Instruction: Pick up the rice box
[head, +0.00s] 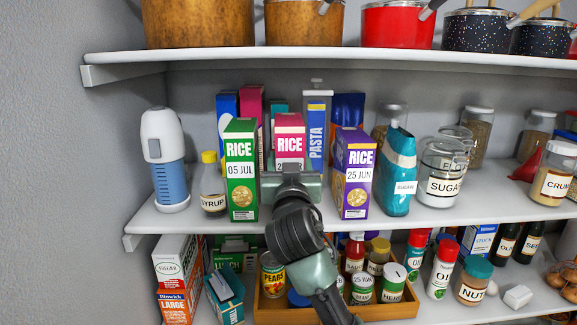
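Three rice boxes stand upright on the middle shelf (440,212): a green one (241,172) labelled 05 JUL, a pink one (289,140) set a little further back, and a purple one (354,172) labelled 25 JUN. My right gripper (292,181) is directly in front of the lower part of the pink box, between the green and purple boxes. It hides the pink box's lower front. The gripper's fingers point away from the camera and are hidden, so I cannot tell whether they touch or hold the box. My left gripper is not in view.
A syrup jar (212,186) and a white-blue bottle (165,160) stand left of the boxes. A teal bag (397,172) and a sugar jar (439,178) stand right. A pasta box (317,130) is behind. Pots sit on the upper shelf (330,58); a wooden tray (400,311) is below.

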